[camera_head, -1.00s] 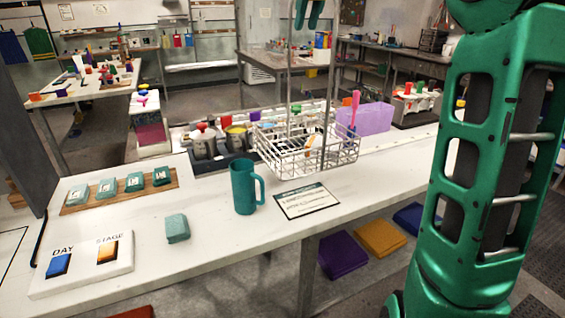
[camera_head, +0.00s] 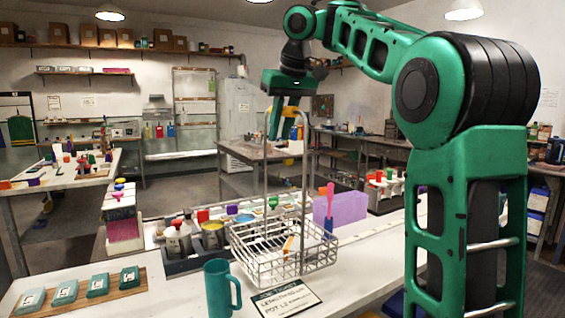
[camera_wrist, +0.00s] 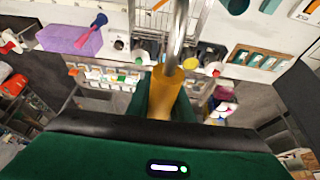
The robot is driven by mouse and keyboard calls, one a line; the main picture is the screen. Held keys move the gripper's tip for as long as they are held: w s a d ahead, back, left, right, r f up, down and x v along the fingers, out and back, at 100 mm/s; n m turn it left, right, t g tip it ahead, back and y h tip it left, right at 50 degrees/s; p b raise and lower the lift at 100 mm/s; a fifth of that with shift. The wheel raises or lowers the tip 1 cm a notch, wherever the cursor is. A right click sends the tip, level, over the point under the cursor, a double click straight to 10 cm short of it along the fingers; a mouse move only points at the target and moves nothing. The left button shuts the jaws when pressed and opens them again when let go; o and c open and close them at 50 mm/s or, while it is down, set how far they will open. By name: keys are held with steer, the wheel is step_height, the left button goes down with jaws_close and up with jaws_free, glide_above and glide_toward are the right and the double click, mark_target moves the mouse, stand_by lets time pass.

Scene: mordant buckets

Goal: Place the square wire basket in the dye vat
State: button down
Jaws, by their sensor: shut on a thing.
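The square wire basket (camera_head: 284,258) is a pale metal grid with a tall upright handle; it also shows at the top of the wrist view (camera_wrist: 158,14). A grey pot with yellow content (camera_head: 212,236) stands in a dark rack just left of the basket. I cannot tell which vessel is the dye vat.
A teal mug (camera_head: 218,290) and a printed card (camera_head: 286,299) are in front of the basket. A purple block (camera_head: 341,209) and a pink-handled tool (camera_head: 329,207) stand behind it to the right. A wooden board (camera_head: 85,292) with teal blocks lies at left.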

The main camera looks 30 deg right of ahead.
step_height(320, 180, down, 8)
steer(key=shift+r, duration=0.2)
steer(key=c, duration=1.6)
jaws_free()
steer(key=shift+d, duration=0.1)
steer(key=shift+o, duration=0.2)
